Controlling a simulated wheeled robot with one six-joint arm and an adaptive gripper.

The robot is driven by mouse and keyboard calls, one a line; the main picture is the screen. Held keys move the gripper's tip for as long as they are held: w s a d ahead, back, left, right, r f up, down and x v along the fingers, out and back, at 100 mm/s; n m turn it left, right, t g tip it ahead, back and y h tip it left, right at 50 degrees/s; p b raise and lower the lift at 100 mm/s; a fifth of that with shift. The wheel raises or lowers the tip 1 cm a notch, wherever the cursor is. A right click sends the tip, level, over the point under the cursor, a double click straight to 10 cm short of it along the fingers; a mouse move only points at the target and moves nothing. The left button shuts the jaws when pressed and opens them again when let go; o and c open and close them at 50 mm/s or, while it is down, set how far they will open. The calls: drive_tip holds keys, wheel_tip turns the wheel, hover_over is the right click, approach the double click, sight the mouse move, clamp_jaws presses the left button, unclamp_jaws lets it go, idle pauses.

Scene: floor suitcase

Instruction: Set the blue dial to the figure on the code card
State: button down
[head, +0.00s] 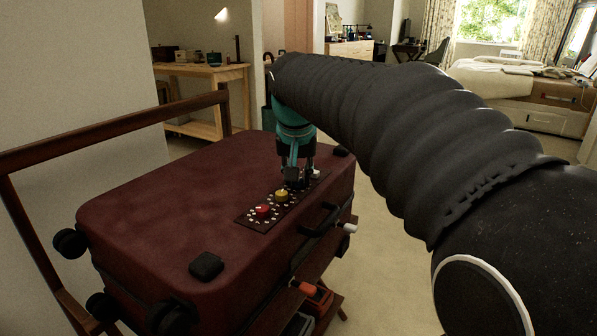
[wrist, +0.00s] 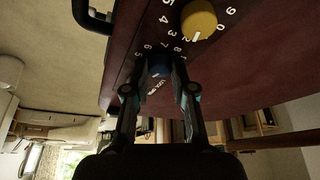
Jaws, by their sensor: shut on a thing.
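A dark red suitcase (head: 180,190) lies flat with a dial panel (head: 243,219) on top near its right edge. The panel carries a red dial (head: 263,209) and a yellow dial (head: 281,195), ringed by white figures. The yellow dial (wrist: 199,17) shows large at the top of the wrist view. My gripper (head: 297,180) reaches down from above at the panel's far end. In the wrist view my gripper (wrist: 160,72) is shut on the blue dial (wrist: 158,64), one finger on each side. The fingers hide part of its figures. I cannot make out a code card.
A black handle (head: 320,219) is on the suitcase's right side, with a pale object (head: 350,228) beside it. An orange item (head: 314,296) sits low beneath the suitcase. A wooden rail (head: 110,130) runs behind it. Carpet is open to the right.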

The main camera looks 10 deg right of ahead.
idle(0.5)
drive_tip(key=c, duration=1)
unclamp_jaws()
drive_tip(key=shift+o, duration=0.2)
drive_tip(key=v, duration=1.2)
drive_tip(key=shift+a, duration=0.1)
drive_tip(key=s+d+f+n+t+y+p, duration=0.1)
drive_tip(key=s+d+f+n, duration=0.1)
drive_tip(key=s+f, duration=1.9)
drive_tip(key=shift+f+n, duration=0.6)
drive_tip(key=shift+f, duration=0.3)
